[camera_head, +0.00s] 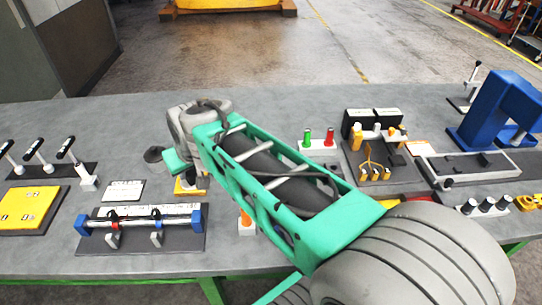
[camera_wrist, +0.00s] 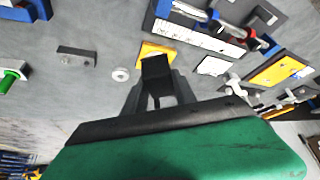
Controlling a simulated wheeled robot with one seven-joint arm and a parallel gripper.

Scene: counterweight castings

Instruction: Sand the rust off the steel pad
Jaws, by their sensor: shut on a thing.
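My gripper (camera_wrist: 156,92) is shut on a black block (camera_wrist: 155,68), which shows between its two dark fingers in the wrist view. The block is over a small yellow-orange plate (camera_wrist: 147,48) on the grey bench. I cannot tell whether the block touches the plate. In the head view my gripper (camera_head: 180,164) is low over the bench, left of centre, by the same yellow plate (camera_head: 200,183). My arm and gripper hide part of this spot. No rust is clearly visible, and I cannot tell for sure which surface is the steel pad.
A rail fixture with blue ends (camera_head: 141,220) lies in front of the gripper. A white label card (camera_head: 123,191) and a yellow board (camera_head: 33,208) are at the left. Red and green pegs (camera_head: 318,138) and a blue frame (camera_head: 497,108) stand to the right. The back left bench is clear.

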